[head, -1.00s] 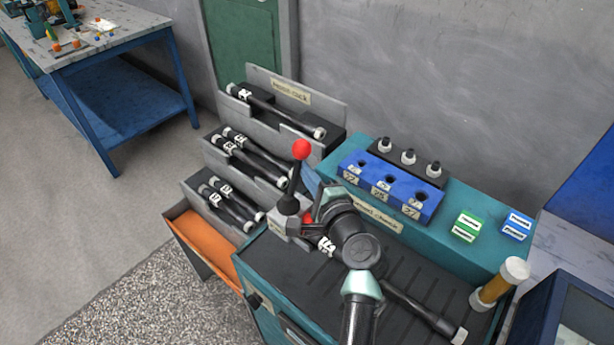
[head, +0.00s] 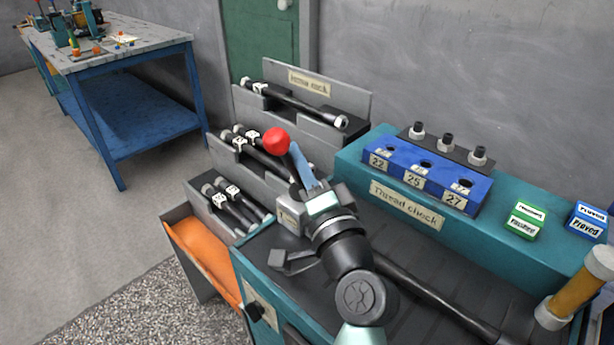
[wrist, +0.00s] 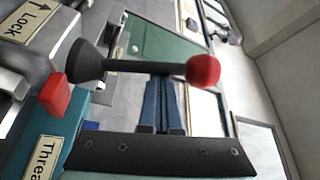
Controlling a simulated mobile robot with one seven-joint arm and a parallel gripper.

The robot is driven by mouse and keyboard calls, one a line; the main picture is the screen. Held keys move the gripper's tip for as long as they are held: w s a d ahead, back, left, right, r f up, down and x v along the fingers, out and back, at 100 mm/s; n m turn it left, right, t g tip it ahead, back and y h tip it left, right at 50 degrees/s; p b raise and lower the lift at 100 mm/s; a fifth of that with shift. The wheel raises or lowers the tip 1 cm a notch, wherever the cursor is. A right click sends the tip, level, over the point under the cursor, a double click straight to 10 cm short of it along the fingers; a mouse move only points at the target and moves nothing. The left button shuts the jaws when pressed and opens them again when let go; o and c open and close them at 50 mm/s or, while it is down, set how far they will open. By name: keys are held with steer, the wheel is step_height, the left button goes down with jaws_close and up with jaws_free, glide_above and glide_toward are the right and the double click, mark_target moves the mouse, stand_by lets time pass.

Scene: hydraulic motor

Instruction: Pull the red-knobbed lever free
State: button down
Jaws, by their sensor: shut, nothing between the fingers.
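The lever has a red ball knob (head: 276,141) and a dark shaft, which leans to the left in the head view. In the wrist view the red knob (wrist: 203,70) is at the right end of the shaft (wrist: 150,67), and a black conical boot (wrist: 87,60) is at the left end. My gripper (head: 299,152) is shut and empty, its blue fingers close beside the shaft. In the wrist view the gripper (wrist: 161,82) reaches up to the shaft's edge; I cannot tell whether it touches. The lever's grey housing (head: 290,214) is partly hidden by my gripper.
A teal bench with a "Thread check" label (head: 407,205) carries a blue gauge block (head: 415,176). A long dark rod (head: 440,295) lies on the bench top. Racks with rods (head: 300,105) stand behind and left, above an orange bin (head: 200,255). A red block (wrist: 54,95) sits near the boot.

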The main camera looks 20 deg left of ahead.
steer(key=shift+s+a+f+n+b, duration=0.1)
steer(key=shift+s+f+n+b, duration=0.15)
steer(key=shift+n+b, duration=0.45)
steer(key=shift+s+a+b, duration=0.1)
steer(key=shift+s+b, duration=0.05)
steer(key=shift+b, duration=0.2)
steer(key=shift+r, duration=0.1)
